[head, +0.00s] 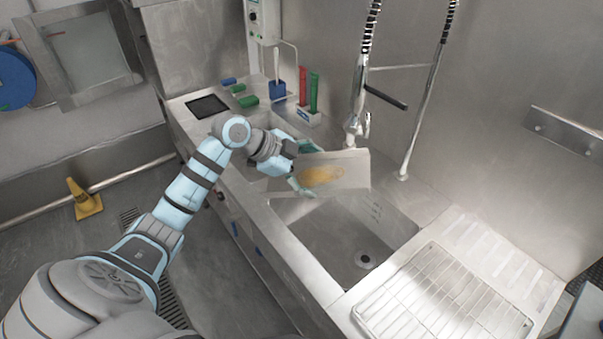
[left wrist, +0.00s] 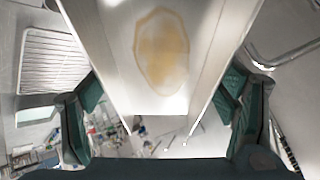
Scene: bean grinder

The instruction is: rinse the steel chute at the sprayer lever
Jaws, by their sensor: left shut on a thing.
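My left gripper (head: 300,173) is shut on the steel chute (head: 354,170), a pale metal trough. It holds the chute above the back end of the sink (head: 335,236), close to the sprayer. The chute's inner face carries a yellowish-brown stain, which also shows on the chute in the left wrist view (left wrist: 118,50). In that view the green fingers of my left gripper (left wrist: 160,108) stand on both sides of the chute. The sprayer head with its lever (head: 352,128) hangs from a coiled hose just behind the chute. My right gripper is not in view.
A wire rack (head: 445,300) lies on the drainboard right of the sink. Red and green brushes (head: 314,92) stand in a holder on the back counter, with a blue container (head: 277,90) and sponges (head: 249,101) nearby. A yellow wedge-shaped object (head: 86,201) is on the floor at left.

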